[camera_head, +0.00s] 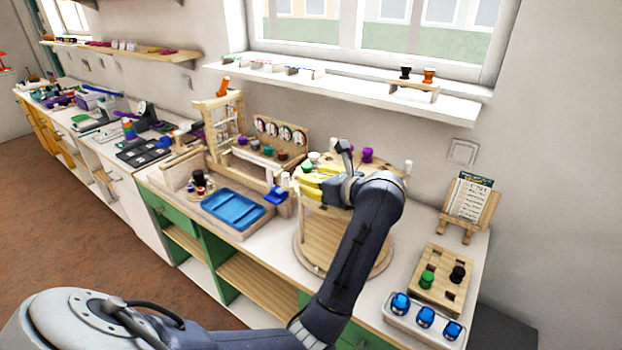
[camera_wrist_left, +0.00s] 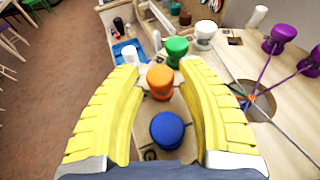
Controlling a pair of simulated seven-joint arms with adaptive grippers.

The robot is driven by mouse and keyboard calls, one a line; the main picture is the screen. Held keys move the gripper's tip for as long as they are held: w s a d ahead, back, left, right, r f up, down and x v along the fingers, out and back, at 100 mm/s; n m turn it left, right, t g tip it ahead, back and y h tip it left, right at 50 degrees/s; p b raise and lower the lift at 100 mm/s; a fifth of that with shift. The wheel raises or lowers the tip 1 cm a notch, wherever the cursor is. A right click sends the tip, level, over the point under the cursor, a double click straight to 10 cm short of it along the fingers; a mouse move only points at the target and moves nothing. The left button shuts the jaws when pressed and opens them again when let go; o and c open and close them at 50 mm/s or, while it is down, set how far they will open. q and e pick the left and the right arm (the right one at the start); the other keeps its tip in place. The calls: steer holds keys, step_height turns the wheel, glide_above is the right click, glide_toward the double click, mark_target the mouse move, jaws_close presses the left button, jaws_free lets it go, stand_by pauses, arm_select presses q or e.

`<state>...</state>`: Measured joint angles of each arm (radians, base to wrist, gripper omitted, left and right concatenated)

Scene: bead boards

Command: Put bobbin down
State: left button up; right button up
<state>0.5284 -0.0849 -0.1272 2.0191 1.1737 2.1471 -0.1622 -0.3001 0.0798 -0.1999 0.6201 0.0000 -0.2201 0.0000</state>
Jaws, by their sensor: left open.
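My left gripper (camera_head: 308,184) is over the upper round board of a wooden stand. In the left wrist view its yellow fingers (camera_wrist_left: 160,72) are spread open. An orange bobbin (camera_wrist_left: 160,83) stands between the fingertips, with a gap visible on each side. A blue bobbin (camera_wrist_left: 167,130) shows nearer the palm, between the fingers; I cannot tell its height. A green bobbin (camera_wrist_left: 176,52), a white bobbin (camera_wrist_left: 204,35) and purple bobbins (camera_wrist_left: 279,38) stand around the round board (camera_wrist_left: 235,70). Cords run from a hub (camera_wrist_left: 247,103) to the purple ones. My right gripper is not in view.
A blue tray (camera_head: 232,208) lies left of the stand, with a wooden rack (camera_head: 222,125) behind it. To the right are a peg board (camera_head: 441,292) with green and black bobbins, a tray of blue bobbins (camera_head: 396,320), and a card on an easel (camera_head: 468,200). A shelf (camera_head: 345,92) hangs above.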

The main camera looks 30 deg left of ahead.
arm_select(q)
steer(key=shift+v, duration=2)
steer(key=shift+a, duration=0.1)
